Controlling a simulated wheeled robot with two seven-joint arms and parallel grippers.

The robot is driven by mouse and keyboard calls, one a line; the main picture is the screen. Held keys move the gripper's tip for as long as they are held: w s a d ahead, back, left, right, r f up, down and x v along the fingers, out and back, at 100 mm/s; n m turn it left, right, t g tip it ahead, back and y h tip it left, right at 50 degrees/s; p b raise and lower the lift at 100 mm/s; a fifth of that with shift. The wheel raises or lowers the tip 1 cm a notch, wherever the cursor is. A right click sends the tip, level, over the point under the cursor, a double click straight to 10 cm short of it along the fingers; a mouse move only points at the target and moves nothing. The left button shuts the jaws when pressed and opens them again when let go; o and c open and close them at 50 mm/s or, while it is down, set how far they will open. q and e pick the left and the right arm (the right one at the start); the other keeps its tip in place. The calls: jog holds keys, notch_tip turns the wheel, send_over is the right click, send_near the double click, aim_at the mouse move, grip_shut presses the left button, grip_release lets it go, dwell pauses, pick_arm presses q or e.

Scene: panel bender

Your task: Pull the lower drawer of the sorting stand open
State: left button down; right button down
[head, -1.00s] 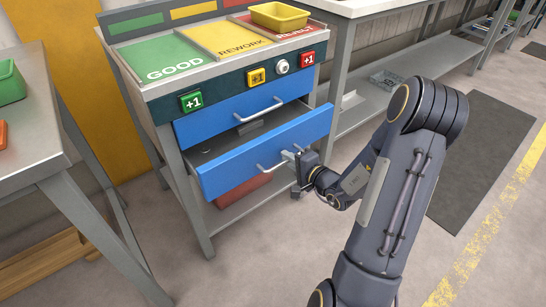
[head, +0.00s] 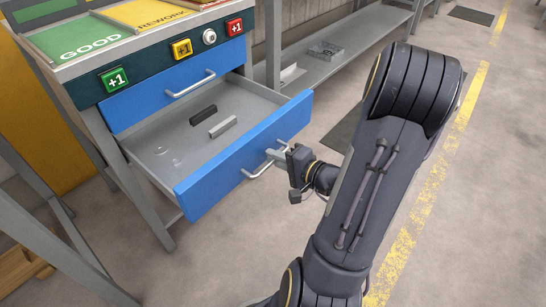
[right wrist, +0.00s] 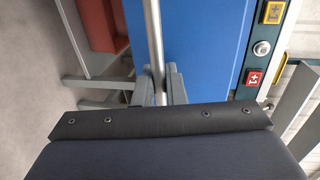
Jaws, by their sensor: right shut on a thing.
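The sorting stand (head: 148,66) is at the left of the head view. Its lower drawer (head: 246,158) has a blue front and is pulled far out, with its grey inside showing. A dark block (head: 203,115) and a light grey block (head: 223,127) lie in it. My right gripper (head: 279,156) is shut on the drawer's bar handle (head: 258,172). In the right wrist view the fingers (right wrist: 160,86) sit on either side of the handle bar (right wrist: 154,40). The upper drawer (head: 160,93) is shut. My left gripper is not in view.
The stand's top has green GOOD and yellow REWORK areas and +1 buttons (head: 115,79). A grey table frame (head: 40,235) stands at the left. A long bench with a lower shelf (head: 340,50) runs behind. The floor at the front is clear. A red bin (right wrist: 105,25) shows in the right wrist view.

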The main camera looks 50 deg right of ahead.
jog(key=c, duration=1.6)
grip_release()
jog(key=shift+s, duration=0.1)
jog(key=p+v, duration=0.1)
jog(key=v, duration=0.6)
jog(key=shift+s+d, duration=0.15)
jog(key=shift+s, duration=0.15)
